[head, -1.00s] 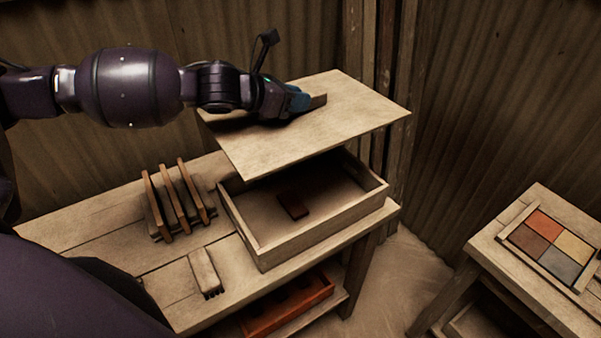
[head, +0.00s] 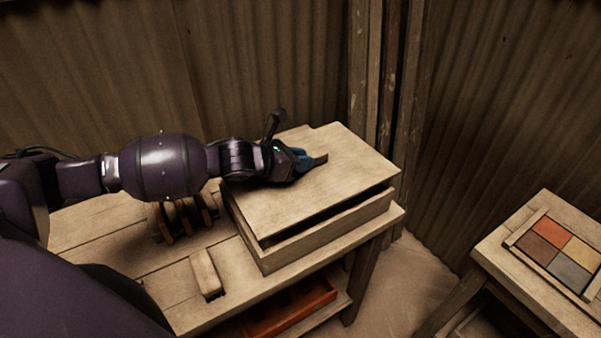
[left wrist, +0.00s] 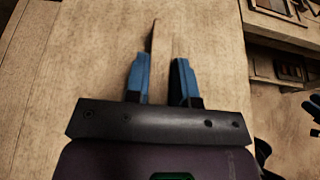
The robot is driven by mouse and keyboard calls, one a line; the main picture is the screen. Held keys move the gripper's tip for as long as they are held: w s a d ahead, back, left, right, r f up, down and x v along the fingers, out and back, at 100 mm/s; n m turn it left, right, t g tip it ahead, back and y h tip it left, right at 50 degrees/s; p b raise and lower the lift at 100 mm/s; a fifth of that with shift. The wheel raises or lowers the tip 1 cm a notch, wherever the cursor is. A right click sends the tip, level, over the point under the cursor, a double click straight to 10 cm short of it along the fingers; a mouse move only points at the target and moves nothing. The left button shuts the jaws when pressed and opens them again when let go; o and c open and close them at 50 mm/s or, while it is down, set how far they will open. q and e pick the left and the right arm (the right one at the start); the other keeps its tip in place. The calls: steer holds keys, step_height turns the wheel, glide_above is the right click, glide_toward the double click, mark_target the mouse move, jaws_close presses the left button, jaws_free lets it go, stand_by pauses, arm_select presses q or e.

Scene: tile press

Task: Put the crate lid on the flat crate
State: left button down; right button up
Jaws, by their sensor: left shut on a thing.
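The crate lid (head: 335,165) is a flat pale wooden board with a raised handle strip (head: 319,160). My left gripper (head: 308,161) is shut on this handle. The lid lies over the flat crate (head: 330,230), a shallow wooden box on the workbench. A dark gap shows between the lid and the crate's front wall, so the lid looks slightly raised or tilted there. The crate's inside is hidden. In the left wrist view, the blue fingertips (left wrist: 160,80) straddle the handle and the lid's surface (left wrist: 90,60) fills the left and middle.
A rack with upright brown tiles (head: 183,218) stands left of the crate, partly behind my arm. A brush (head: 206,272) lies in front of it. An orange tray (head: 290,308) is on the lower shelf. A side table with a coloured tile frame (head: 555,250) stands at right.

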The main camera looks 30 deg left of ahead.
mark_target(300, 176)
arm_select(q)
step_height(300, 176, down, 3)
steer(key=shift+f, duration=0.45)
arm_select(e)
steer(key=shift+s+d+f, duration=0.1)
steer(key=shift+s+f, duration=0.2)
steer(key=shift+s, duration=0.2)
arm_select(q)
steer(key=shift+f, duration=0.3)
arm_select(e)
steer(key=shift+f, duration=0.1)
arm_select(q)
steer(key=shift+f+b, duration=0.35)
steer(key=shift+b, duration=0.05)
arm_select(e)
steer(key=shift+w, duration=0.35)
arm_select(q)
steer(key=c, duration=1)
jaws_free()
steer(key=shift+o, duration=0.2)
arm_select(e)
steer(key=shift+s, duration=0.1)
